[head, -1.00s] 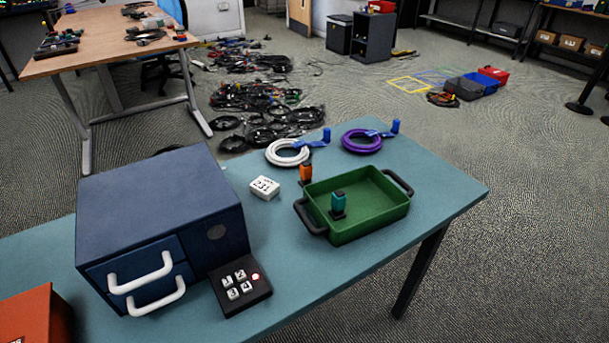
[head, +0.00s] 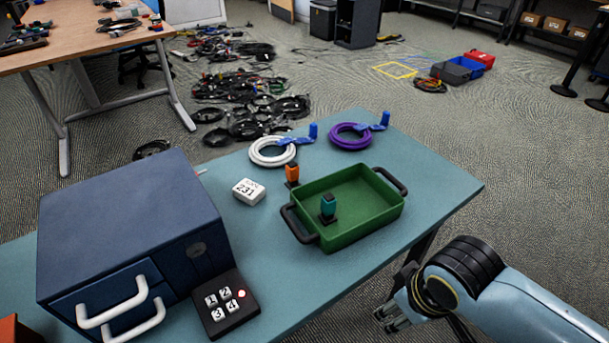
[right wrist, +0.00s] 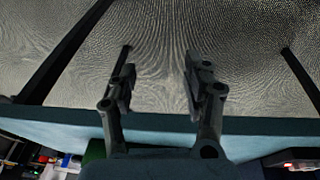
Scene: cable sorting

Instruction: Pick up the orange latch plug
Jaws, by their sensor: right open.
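The orange latch plug (head: 292,173) stands upright on the teal table (head: 290,270), just outside the far left corner of the green tray (head: 366,212). A teal plug (head: 328,207) stands inside that tray, near its left end. My right gripper (head: 388,322) is low at the front right, beyond the table's edge and well apart from the orange plug. In the right wrist view its two fingers (right wrist: 158,85) are spread with nothing between them, the table edge and floor behind. My left gripper is not in view.
A blue drawer box (head: 130,230) with white handles fills the table's left side. A numbered button pad (head: 226,302) sits at its front. A white label block (head: 249,191), a white cable coil (head: 271,151) and a purple coil (head: 350,135) lie nearby. The table's front right is clear.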

